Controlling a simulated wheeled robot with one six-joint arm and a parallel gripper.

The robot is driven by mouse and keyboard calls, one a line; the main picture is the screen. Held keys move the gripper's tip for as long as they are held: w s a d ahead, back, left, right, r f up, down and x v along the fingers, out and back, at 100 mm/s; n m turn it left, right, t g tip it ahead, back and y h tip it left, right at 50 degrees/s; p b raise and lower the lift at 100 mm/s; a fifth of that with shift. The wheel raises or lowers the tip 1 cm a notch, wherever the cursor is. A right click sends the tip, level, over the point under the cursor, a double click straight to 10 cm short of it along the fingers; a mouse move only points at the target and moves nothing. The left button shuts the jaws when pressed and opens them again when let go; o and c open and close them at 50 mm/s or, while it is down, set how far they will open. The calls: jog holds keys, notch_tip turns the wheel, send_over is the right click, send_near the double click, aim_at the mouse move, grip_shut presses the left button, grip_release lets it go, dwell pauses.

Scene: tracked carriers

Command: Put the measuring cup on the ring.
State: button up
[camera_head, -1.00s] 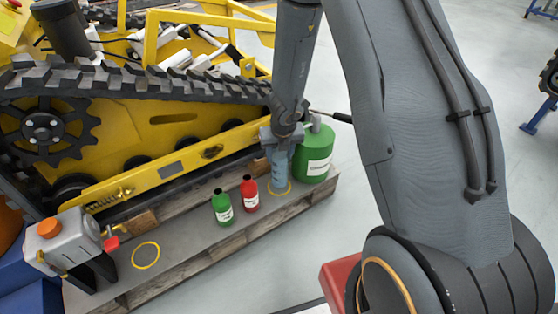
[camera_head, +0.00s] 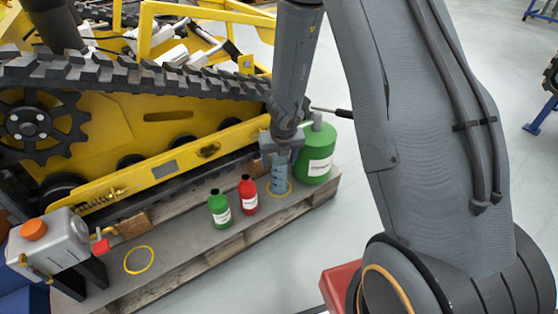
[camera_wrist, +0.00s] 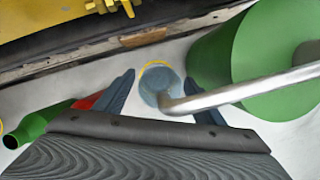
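The measuring cup (camera_head: 279,180), translucent blue, stands upright at the right end of the pallet, within a yellow ring (camera_head: 289,190). In the wrist view the cup (camera_wrist: 150,83) is between my two fingers, with a gap on each side. My gripper (camera_head: 282,160) is open, pointing down over the cup's upper part; its fingers also show in the wrist view (camera_wrist: 160,88). A second yellow ring (camera_head: 153,262) lies bare on the left part of the pallet. My gripper hides the cup's top in the head view.
A green jug (camera_head: 316,158) stands close right of the cup; its metal spout (camera_wrist: 245,88) crosses near the cup in the wrist view. Red (camera_head: 248,196) and green (camera_head: 220,211) bottles stand left. The yellow tracked machine (camera_head: 160,135) is behind.

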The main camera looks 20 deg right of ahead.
jog(key=shift+r, duration=0.15)
jog(key=p+v, duration=1.1)
jog(key=v, duration=0.1)
jog(key=s+a+r+n+y, duration=0.1)
jog(key=s+a+r+n, duration=0.3)
jog(key=a+n, duration=0.3)
jog(key=s+a+r+n+g+y, duration=0.1)
jog(key=s+a+r+n, duration=0.35)
jog(key=a+n, duration=0.25)
jog(key=s+a+r+n+y, duration=0.1)
jog(key=s+a+r+n, duration=0.2)
jog(key=a+r+n, duration=0.3)
jog(key=s+r+n+g+h, duration=0.1)
jog(key=s+r+n, duration=0.2)
jog(key=s+n, duration=0.7)
jog(key=s+r+n+g+h, duration=0.1)
jog(key=s+r+n, duration=0.2)
jog(key=s+n, duration=0.7)
jog(key=a+n, duration=0.1)
jog(key=n, duration=0.3)
jog(key=shift+s, duration=0.25)
